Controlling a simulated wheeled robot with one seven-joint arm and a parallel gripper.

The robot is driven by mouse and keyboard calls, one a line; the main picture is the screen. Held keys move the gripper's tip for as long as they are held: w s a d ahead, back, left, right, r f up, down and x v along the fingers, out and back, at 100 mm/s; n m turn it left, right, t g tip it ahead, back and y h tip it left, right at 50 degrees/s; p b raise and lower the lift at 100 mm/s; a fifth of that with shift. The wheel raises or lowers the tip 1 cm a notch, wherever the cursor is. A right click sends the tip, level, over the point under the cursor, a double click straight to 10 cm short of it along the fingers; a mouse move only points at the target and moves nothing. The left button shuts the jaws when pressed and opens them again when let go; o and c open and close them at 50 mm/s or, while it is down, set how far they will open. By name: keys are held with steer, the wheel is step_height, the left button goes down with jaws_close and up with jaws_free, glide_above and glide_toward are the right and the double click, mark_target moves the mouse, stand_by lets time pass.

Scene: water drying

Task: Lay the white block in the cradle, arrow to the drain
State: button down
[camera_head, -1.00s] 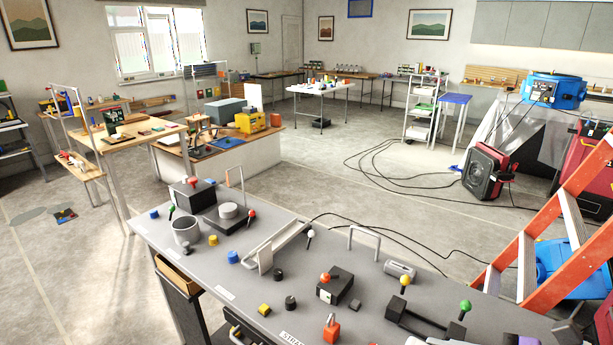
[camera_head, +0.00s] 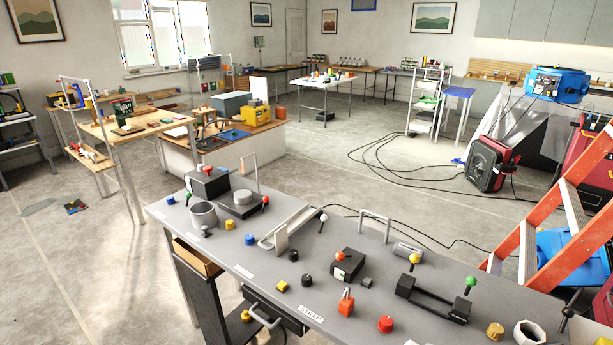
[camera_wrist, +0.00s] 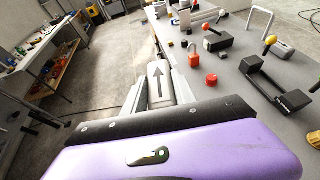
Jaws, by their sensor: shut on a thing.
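In the wrist view my gripper (camera_wrist: 158,103) is shut on a white block (camera_wrist: 157,74) with a dark arrow on its face. The arrow points away from my purple wrist housing. The block is held beside the grey bench's edge, with floor showing behind it. A black holder with two raised ends, which looks like the cradle, stands on the bench at the right of the head view (camera_head: 432,302). It also shows in the wrist view (camera_wrist: 273,88). It looks empty, and the block is apart from it. I cannot make out a drain mark. My gripper is outside the head view.
The grey bench (camera_head: 240,258) carries several knobs, a grey mug (camera_head: 203,213), a black box with a red knob (camera_head: 347,264), a red padlock-shaped piece (camera_head: 346,303) and a red button (camera_head: 386,324). An orange ladder (camera_head: 545,225) stands at the right. Cables cross the floor.

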step_height(320, 180, down, 22)
steer(key=m+t+h, duration=0.4)
steer(key=m+h, duration=0.5)
steer(key=shift+s+f+h, duration=0.2)
steer(key=shift+s+h, duration=0.2)
steer(key=shift+s, duration=0.05)
steer(key=shift+a, duration=0.1)
